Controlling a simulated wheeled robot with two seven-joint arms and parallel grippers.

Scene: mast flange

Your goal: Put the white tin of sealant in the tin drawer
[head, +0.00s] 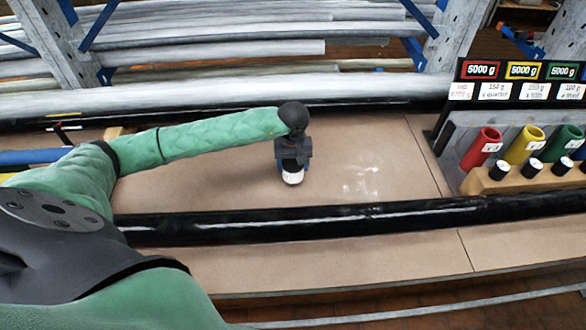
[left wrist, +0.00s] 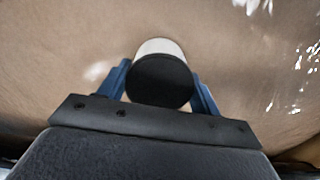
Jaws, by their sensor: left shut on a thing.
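The white tin of sealant (head: 292,178) shows in the head view just under my left gripper (head: 292,170), over the brown bench top between the two black tubes. In the left wrist view the tin has a black round top (left wrist: 161,80) and a white side (left wrist: 160,46). The blue fingers of my left gripper (left wrist: 161,88) are shut on the tin, one on each side. I cannot tell whether the tin touches the bench. My right gripper is not in view. I cannot make out a tin drawer in either view.
A long black tube (head: 330,217) runs across the front of the bench (head: 400,180), and another lies along the back. At the right, red (head: 482,148), yellow (head: 524,145) and green cups stand by a wooden block (head: 515,180) with black-topped tins. Pale pipes lie on the rack behind.

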